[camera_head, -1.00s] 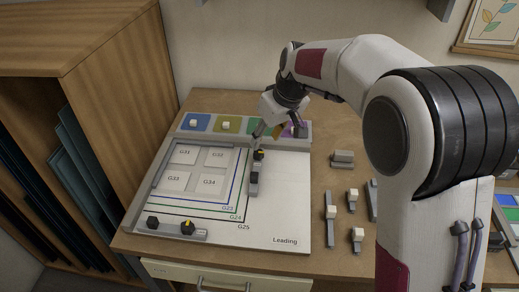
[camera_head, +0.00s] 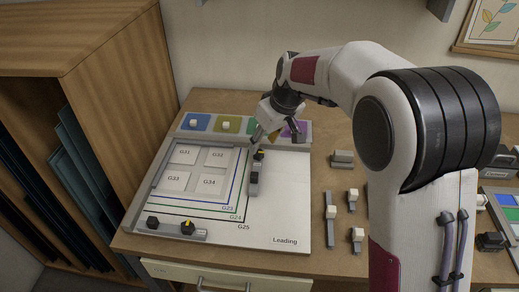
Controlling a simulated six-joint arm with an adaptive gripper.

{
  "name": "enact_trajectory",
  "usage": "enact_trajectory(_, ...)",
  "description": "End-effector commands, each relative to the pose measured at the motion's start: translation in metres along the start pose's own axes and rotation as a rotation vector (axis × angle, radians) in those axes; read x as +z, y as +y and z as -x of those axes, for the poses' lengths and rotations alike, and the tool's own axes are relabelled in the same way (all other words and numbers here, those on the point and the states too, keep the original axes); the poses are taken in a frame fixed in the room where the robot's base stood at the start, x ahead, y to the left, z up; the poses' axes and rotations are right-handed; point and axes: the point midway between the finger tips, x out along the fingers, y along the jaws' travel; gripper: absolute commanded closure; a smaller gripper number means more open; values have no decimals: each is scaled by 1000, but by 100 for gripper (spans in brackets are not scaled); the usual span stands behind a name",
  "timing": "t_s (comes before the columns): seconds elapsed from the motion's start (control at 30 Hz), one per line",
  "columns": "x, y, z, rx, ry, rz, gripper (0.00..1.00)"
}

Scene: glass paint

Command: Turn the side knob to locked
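A black knob with a yellow mark (camera_head: 260,154) sits at the top of a short grey bar (camera_head: 254,181) on the right side of the white board (camera_head: 285,210). A second black knob with a yellow mark (camera_head: 187,227) sits on a grey bar at the board's front left, next to a plain black knob (camera_head: 152,222). Which one is the side knob is not labelled in view. My gripper (camera_head: 264,140) points down just above and behind the knob on the right bar. Its fingers look spread apart, with nothing seen between them. I cannot tell whether a finger touches the knob.
Tiles marked G31 to G34 (camera_head: 184,154) lie inside the grey frame. Coloured pads (camera_head: 227,124) line the board's back edge. Grey blocks and sliders (camera_head: 343,158) stand right of the board. A wooden shelf (camera_head: 100,60) rises on the left.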

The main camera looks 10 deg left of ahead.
Motion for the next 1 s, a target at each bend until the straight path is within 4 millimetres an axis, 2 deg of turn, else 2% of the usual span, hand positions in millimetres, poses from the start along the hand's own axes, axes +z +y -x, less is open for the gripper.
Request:
enact_trajectory(0.2,0,-1,-28,-2,-2,0,61)
enact_trajectory(0.4,0,0,-46,-1,-1,1,61)
enact_trajectory(0.6,0,0,-53,-1,0,0,61)
enact_trajectory(0.87,0,0,-54,0,0,0,61)
enact_trajectory(0.97,0,0,-53,0,0,0,82)
enact_trajectory(1.0,0,0,-53,0,0,0,92)
